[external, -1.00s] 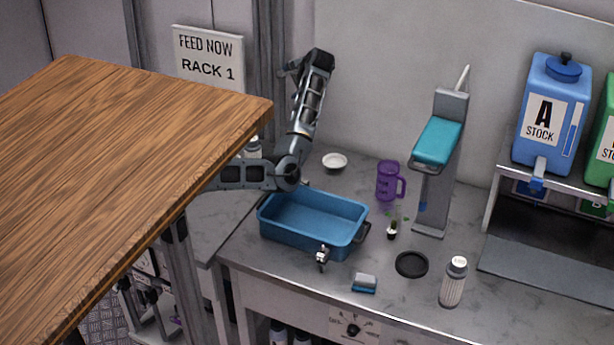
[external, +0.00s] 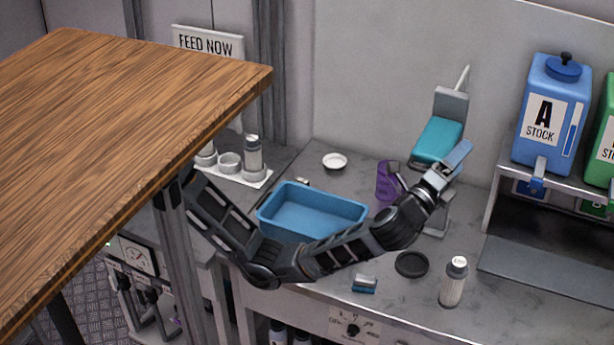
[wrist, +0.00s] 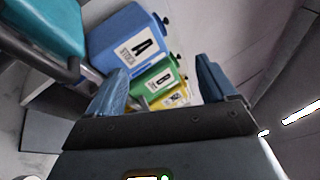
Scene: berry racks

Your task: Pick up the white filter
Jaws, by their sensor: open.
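A white cylinder with a pale cap (external: 453,283) stands upright at the front right of the counter; it could be the white filter, but I cannot tell for certain. A similar cylinder (external: 253,156) stands on a white holder at the back left. The upright cylinder is not clearly seen in the wrist view.
A blue basin (external: 312,212) sits behind my arm. The purple mug (external: 384,181), teal-headed stand (external: 438,139), black disc (external: 411,264), small blue-grey block (external: 364,284) and white dish (external: 335,161) are nearby. The blue stock jug (external: 549,100) stands on a shelf at right.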

